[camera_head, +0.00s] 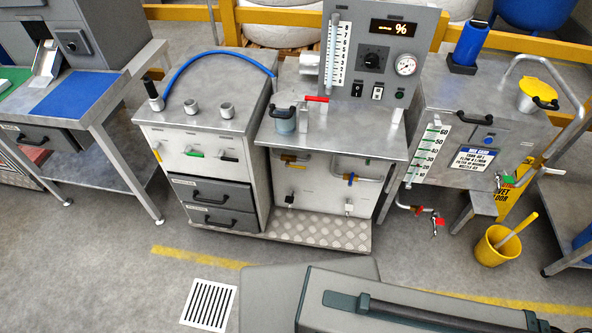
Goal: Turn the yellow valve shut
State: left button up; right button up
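A small yellow valve lever (157,154) is on the upper front panel of the left metal cabinet (185,128), near its left edge. The lever looks roughly upright. A green lever (194,153) and a black lever (228,158) sit to its right on the same panel, both roughly sideways. Neither of my grippers is in view, and nothing touches the yellow lever.
A blue hose (205,55) arches over the cabinet top. Drawers (220,195) are below the levers. A side table (110,90) stands to the left, a gauge bench (330,125) to the right.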

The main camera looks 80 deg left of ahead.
aim_at(298, 167)
jog(key=u, duration=1.95)
jog(key=i+j+u, duration=0.1)
jog(key=u, duration=0.2)
jog(key=i+j+u, duration=0.1)
jog(key=u, duration=0.15)
jog(key=i+j, duration=0.6)
jog(key=j, duration=0.15)
